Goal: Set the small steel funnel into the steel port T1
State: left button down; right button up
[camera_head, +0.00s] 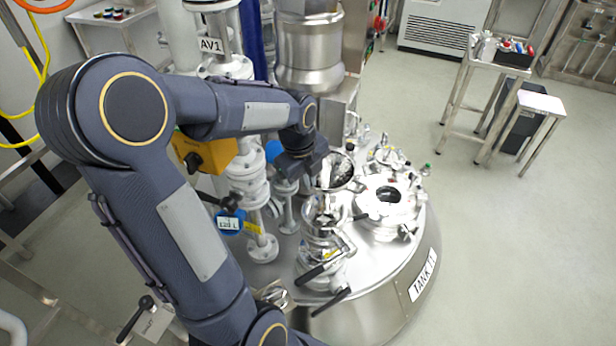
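The small steel funnel (338,180) shows as a shiny bowl with a dark inside, mouth up, near the middle of the view. My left gripper (318,167) reaches it from the left and appears shut on its near-left side; the fingertips are small and partly hidden. Below the funnel, an upright steel port (322,243) with clamps and black handles stands on the tank lid. I cannot read a T1 label on it. The funnel looks to be over this port; I cannot tell whether its stem touches it. My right gripper is not in view.
White pipes and valves (250,190) stand left of the port. A steel column (310,50) rises behind. A side table (500,65) stands far right; floor between is clear.

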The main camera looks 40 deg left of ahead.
pick_arm(q)
jog(key=shift+s, duration=0.15)
jog(key=shift+f, duration=0.15)
dwell(0.4)
jog(key=shift+f+b, duration=1.55)
jog(key=shift+f, duration=0.2)
jog(key=shift+s+f+b, duration=0.1)
jog(key=shift+f+b, duration=0.4)
jog(key=shift+f, duration=0.15)
dwell(1.0)
jog(key=c, duration=2.1)
grip_release()
jog(key=o, duration=0.5)
jog(key=shift+o, duration=0.2)
notch_tip(320, 180, up, 8)
jog(key=s, duration=0.1)
jog(key=shift+s+a+f, duration=0.15)
jog(key=shift+s, duration=0.05)
